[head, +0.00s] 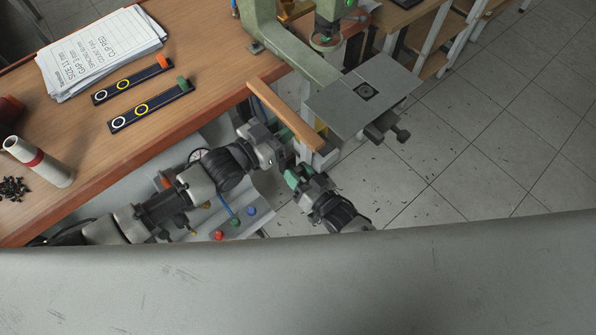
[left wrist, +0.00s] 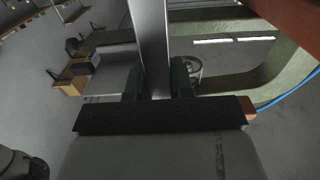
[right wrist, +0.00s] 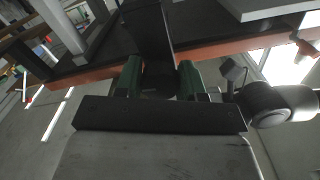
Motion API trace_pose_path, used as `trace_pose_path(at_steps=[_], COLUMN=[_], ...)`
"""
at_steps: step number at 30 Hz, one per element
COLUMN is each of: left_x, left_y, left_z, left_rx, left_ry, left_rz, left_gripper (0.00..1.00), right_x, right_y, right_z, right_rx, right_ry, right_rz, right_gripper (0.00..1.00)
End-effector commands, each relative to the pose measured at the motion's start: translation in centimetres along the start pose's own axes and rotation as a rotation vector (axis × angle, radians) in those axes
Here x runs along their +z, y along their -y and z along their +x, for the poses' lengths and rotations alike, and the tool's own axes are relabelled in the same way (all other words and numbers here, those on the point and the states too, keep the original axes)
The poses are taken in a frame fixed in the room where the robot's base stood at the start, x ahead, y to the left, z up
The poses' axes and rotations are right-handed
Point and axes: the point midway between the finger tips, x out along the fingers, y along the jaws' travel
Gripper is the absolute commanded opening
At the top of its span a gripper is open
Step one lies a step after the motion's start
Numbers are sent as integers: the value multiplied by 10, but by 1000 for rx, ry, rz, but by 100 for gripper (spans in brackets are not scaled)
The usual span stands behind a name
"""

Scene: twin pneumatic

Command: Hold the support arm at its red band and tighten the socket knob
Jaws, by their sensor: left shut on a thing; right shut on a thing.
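In the head view my left gripper (head: 279,150) is at the near end of the support under the grey plate (head: 345,104). In the left wrist view its green fingers (left wrist: 158,78) are closed on a flat grey bar (left wrist: 150,40), which looks like the support arm. No red band shows at the grip. My right gripper (head: 294,176) is just below and right of the left one. In the right wrist view its fingers (right wrist: 162,80) are closed on a dark upright piece (right wrist: 148,35); I cannot tell whether it is the socket knob.
A dark round fitting (head: 390,128) hangs beneath the plate's right side. A green machine frame (head: 295,48) stands behind. An orange-brown rail (head: 285,113) runs above my grippers. The wooden bench (head: 215,85) at left carries papers (head: 100,50) and two dark strips. Open tiled floor lies right.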

Motion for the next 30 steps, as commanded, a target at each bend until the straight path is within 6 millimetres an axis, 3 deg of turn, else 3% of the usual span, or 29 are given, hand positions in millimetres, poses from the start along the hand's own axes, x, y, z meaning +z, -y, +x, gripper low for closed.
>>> trace_pose_path(at_steps=[8, 9, 14, 23, 30], left_x=[-1, -1, -1, -1, -1], left_y=[0, 0, 0, 0, 0], left_z=[0, 0, 0, 0, 0], left_rx=[1, 1, 1, 0, 0], left_ry=[-3, -3, -3, -3, -3], left_rz=[0, 0, 0, 0, 0], left_gripper=[0, 0, 0, 0, 0], right_x=[1, 1, 1, 0, 2], right_y=[0, 0, 0, 0, -1], right_z=[-1, -1, 0, -2, -35], right_rx=[1, 1, 1, 0, 2], right_ry=[4, 4, 3, 1, 5], right_rz=[0, 0, -1, -1, -1], right_gripper=[15, 41, 65, 65, 65])
